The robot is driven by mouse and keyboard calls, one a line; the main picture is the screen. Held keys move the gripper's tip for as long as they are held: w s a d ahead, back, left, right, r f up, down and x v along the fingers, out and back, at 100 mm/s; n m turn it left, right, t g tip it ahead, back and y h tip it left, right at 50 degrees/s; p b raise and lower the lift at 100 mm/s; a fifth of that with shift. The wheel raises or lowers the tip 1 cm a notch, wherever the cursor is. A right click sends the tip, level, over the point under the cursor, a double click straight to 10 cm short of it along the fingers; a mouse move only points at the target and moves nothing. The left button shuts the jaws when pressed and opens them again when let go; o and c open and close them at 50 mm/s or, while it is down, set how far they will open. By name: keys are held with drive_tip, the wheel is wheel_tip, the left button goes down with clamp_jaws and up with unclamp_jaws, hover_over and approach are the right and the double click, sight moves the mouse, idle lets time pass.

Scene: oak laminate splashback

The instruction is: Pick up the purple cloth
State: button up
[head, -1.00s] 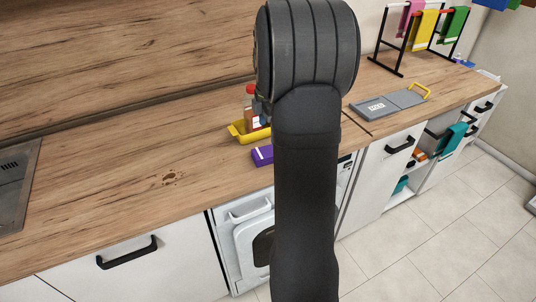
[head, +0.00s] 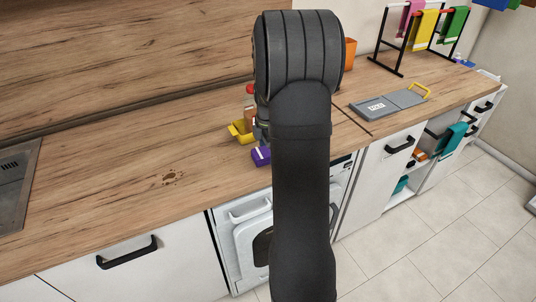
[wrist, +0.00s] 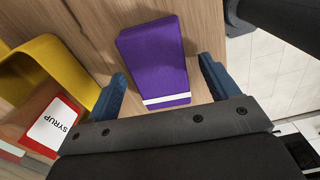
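The purple cloth (wrist: 154,62) is a folded block with a white stripe near one end. It lies on the wooden counter, near the front edge in the head view (head: 261,156), partly hidden by my arm. In the wrist view my gripper (wrist: 160,82) is open, with one blue finger on each side of the cloth's striped end. Clear gaps show between the fingers and the cloth. I cannot tell how high the fingertips are above the counter.

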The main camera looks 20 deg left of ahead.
drive_tip(key=c, duration=1)
drive_tip(key=shift+o, duration=0.2)
drive_tip(key=shift+r, duration=0.5)
drive_tip(key=r, duration=0.2)
drive_tip(key=d+r, duration=0.1)
drive_tip(key=shift+r, duration=0.4)
drive_tip(key=s+d+r, duration=0.1)
drive_tip(key=d+r, duration=0.5)
drive_tip(key=d, duration=0.4)
drive_tip(key=shift+s+d, duration=0.3)
drive_tip(key=shift+r, duration=0.1)
